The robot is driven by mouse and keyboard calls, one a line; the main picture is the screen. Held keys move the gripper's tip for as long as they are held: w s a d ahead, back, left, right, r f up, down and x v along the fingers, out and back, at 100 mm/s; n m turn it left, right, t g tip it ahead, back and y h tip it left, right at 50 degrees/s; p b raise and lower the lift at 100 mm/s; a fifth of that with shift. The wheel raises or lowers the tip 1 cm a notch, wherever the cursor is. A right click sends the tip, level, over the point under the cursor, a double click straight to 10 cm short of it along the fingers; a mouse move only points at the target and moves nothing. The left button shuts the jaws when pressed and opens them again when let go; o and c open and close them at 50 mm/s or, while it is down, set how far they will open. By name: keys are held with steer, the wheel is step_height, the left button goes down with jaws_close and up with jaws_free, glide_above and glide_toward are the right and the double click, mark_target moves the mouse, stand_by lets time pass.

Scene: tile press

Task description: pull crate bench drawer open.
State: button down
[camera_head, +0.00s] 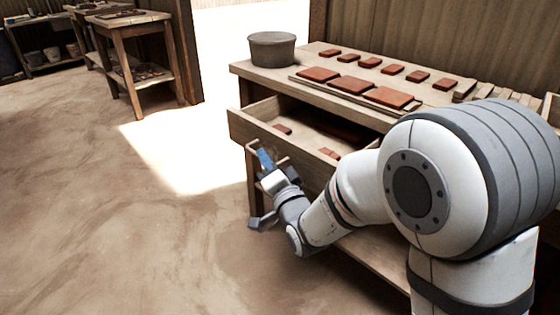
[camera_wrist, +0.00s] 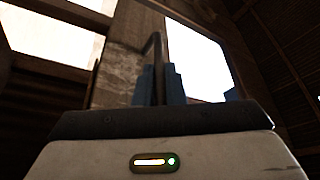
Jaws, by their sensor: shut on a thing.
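The crate bench (camera_head: 247,70) is a wooden bench at the right in the head view. Its drawer (camera_head: 240,125) stands partly pulled out at the front, with red tiles (camera_head: 282,129) inside. My gripper (camera_head: 266,160) is at the drawer's front, shut on the drawer handle (camera_head: 283,160). In the wrist view the blue fingers (camera_wrist: 158,85) stand on either side of the thin dark handle (camera_wrist: 152,45). My arm hides the right part of the drawer and the bench's lower front.
A grey tub (camera_head: 272,50) and several red tiles (camera_head: 350,85) sit on the bench top. A wooden side table (camera_head: 128,22) stands at the back left beside a post. The floor left of the bench is clear.

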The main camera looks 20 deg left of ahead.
steer(key=shift+s+a, duration=0.25)
steer(key=shift+s, duration=0.4)
steer(key=c, duration=1.5)
jaws_free()
steer(key=v, duration=0.7)
steer(key=shift+s+d+p, duration=0.25)
steer(key=shift+p, duration=0.1)
steer(key=shift+f, duration=0.1)
